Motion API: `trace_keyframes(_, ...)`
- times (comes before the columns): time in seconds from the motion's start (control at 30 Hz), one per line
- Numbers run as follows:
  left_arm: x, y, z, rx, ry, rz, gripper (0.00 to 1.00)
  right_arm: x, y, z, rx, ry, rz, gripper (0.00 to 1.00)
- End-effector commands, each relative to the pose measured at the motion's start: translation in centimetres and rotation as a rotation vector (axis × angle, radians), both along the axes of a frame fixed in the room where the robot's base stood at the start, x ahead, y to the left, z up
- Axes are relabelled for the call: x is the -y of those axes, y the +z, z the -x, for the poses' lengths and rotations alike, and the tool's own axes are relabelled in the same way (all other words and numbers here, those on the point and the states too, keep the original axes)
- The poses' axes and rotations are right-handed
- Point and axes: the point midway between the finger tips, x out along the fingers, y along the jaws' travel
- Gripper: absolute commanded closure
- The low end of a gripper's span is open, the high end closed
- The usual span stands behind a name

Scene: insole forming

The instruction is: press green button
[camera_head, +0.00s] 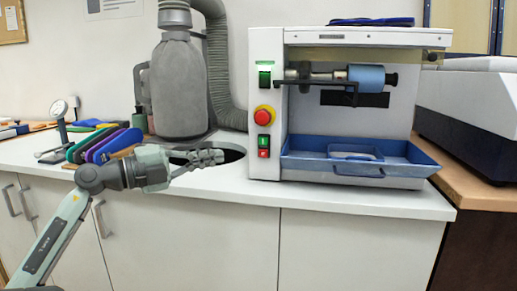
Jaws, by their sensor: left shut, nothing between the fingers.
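The white machine (349,106) stands on the counter with controls on its left front post. A green button (263,143) sits low on that post, directly above a small red button (264,154). A larger green switch (265,79) is higher up, above a round red knob on a yellow base (263,116). My left gripper (218,157) is shut and empty. It points right, to the left of the green button and apart from the post. My right gripper is not in view.
A blue tray (360,170) juts from the machine's front. A grey canister (179,88) with a hose stands behind my left gripper, by a dark round opening in the counter (325,194). Colored insoles (88,146) and a dial gauge (59,108) are at left.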

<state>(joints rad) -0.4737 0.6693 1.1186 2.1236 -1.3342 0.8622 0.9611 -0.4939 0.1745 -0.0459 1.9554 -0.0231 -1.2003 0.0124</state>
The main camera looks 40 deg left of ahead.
Motion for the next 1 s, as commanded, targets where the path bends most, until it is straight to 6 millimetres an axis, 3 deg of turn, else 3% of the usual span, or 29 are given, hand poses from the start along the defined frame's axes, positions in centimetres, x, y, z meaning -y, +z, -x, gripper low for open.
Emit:
trace_keyframes(0.47, 0.1, 0.3, -0.6, 0.002, 0.000, -0.009, 1.00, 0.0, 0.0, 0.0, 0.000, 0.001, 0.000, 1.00)
trace_keyframes(0.97, 2.4, 0.3, -10.0, 0.001, -0.001, -0.011, 1.00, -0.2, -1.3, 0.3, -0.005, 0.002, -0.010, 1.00)
trace_keyframes(1.0, 1.8, 0.2, -10.6, 0.003, 0.002, -0.008, 1.00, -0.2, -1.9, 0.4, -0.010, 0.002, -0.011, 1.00)
